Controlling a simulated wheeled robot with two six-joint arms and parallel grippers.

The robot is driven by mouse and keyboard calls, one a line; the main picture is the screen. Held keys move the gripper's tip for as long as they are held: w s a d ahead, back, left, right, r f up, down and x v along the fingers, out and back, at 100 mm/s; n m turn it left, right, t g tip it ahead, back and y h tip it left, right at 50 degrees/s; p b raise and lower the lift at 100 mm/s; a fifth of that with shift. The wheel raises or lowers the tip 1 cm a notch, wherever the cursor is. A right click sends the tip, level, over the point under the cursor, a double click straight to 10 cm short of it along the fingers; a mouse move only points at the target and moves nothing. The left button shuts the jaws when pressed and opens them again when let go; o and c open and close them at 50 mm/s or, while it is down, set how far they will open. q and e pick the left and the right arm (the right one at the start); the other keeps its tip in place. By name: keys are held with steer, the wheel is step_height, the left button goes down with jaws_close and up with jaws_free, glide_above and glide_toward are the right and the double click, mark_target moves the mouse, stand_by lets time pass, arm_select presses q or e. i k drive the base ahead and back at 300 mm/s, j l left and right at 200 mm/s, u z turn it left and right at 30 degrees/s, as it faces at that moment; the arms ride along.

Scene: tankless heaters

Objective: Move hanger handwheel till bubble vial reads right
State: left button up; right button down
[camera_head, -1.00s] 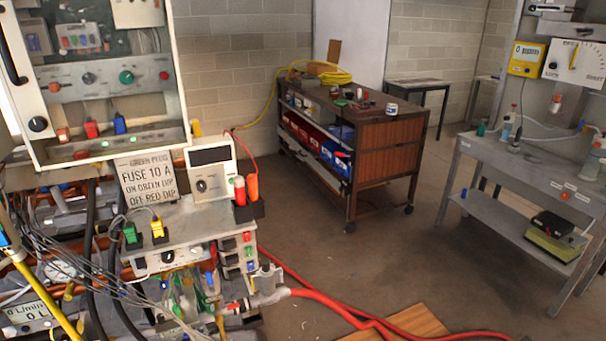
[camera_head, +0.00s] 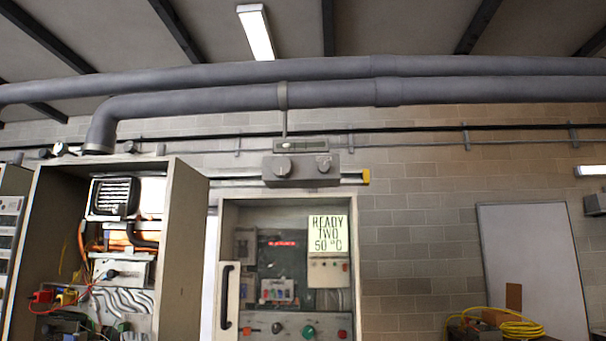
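A grey hanger box (camera_head: 301,181) sits high on the wall, under the big grey pipes. Two round knobs are on its top front, a larger left knob (camera_head: 283,167) and a smaller right knob (camera_head: 324,164). I cannot tell which one is the handwheel. Just above the box is a narrow bar that looks like the bubble vial (camera_head: 313,146); its bubble is too small to read. A vertical strap (camera_head: 283,97) runs from the lower pipe down toward the bar. Neither of my grippers is in view.
An open heater cabinet (camera_head: 185,240) is at left. A whiteboard (camera_head: 533,265) and a coiled yellow hose (camera_head: 520,329) are at right. The wall between is free.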

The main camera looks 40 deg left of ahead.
mark_target(282, 167)
steer(key=u, duration=1.3)
